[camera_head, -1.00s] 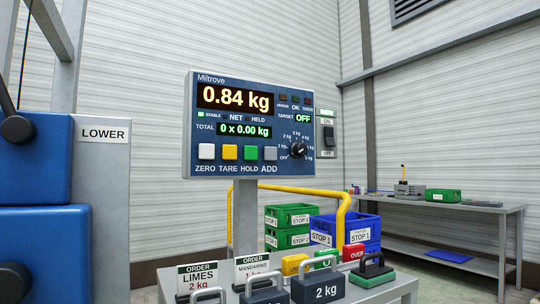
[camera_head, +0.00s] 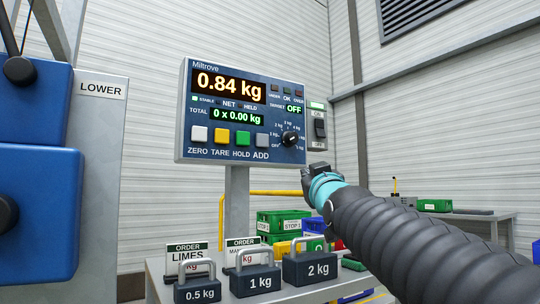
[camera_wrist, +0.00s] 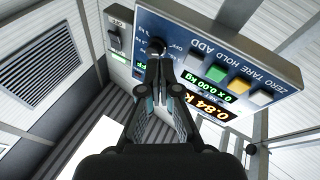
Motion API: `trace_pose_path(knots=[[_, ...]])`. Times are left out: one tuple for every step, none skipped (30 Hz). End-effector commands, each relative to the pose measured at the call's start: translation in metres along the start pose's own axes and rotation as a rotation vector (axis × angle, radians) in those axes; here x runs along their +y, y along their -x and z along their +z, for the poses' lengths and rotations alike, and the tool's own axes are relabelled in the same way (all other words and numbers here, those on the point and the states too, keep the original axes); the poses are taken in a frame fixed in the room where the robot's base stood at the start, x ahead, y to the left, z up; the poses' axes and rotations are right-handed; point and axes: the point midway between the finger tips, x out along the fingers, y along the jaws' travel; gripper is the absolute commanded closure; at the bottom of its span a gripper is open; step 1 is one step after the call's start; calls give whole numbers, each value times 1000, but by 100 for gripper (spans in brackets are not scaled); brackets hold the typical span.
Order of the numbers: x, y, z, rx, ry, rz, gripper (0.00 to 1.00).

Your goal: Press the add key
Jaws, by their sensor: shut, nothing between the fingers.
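The add key (camera_head: 262,140) is the grey square button at the right end of the key row on the blue scale panel (camera_head: 215,152), above the label ADD. It also shows in the wrist view (camera_wrist: 194,61), upside down, beside the green hold key (camera_wrist: 216,73). The display (camera_head: 228,86) reads 0.84 kg and the total (camera_head: 237,116) reads 0 x 0.00 kg. My gripper (camera_head: 308,174) is shut and empty, to the right of and below the add key. In the wrist view its fingertips (camera_wrist: 157,62) overlap the area by the black dial; contact cannot be told.
The target dial (camera_head: 290,139) is right of the add key. A switch box (camera_head: 318,128) is at the panel's right edge. Several weights, including the 2 kg one (camera_head: 310,268), stand on the bench below. A blue machine (camera_head: 45,210) is at left.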

Motion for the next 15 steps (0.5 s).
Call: trace_pose_path(knots=[[-7, -14, -11, 84, 2, 9, 100], [-8, -21, -23, 136, 9, 16, 100], [-10, -27, -38, 200, 17, 26, 100], [-11, -31, -47, 242, 22, 34, 100], [-13, -35, -56, 281, 26, 40, 100], [-14, -37, -66, 326, 30, 49, 100], [-15, -39, -72, 355, 32, 55, 100], [-16, -40, -78, 380, 35, 61, 100], [-16, -42, -83, 406, 37, 67, 100], [-17, -42, -87, 422, 39, 70, 100], [-17, -42, -90, 435, 40, 74, 100], [-17, -42, -93, 446, 42, 76, 100], [-17, -42, -94, 451, 42, 78, 100], [-17, -43, -95, 455, 43, 78, 100], [-17, -43, -96, 457, 43, 79, 100]])
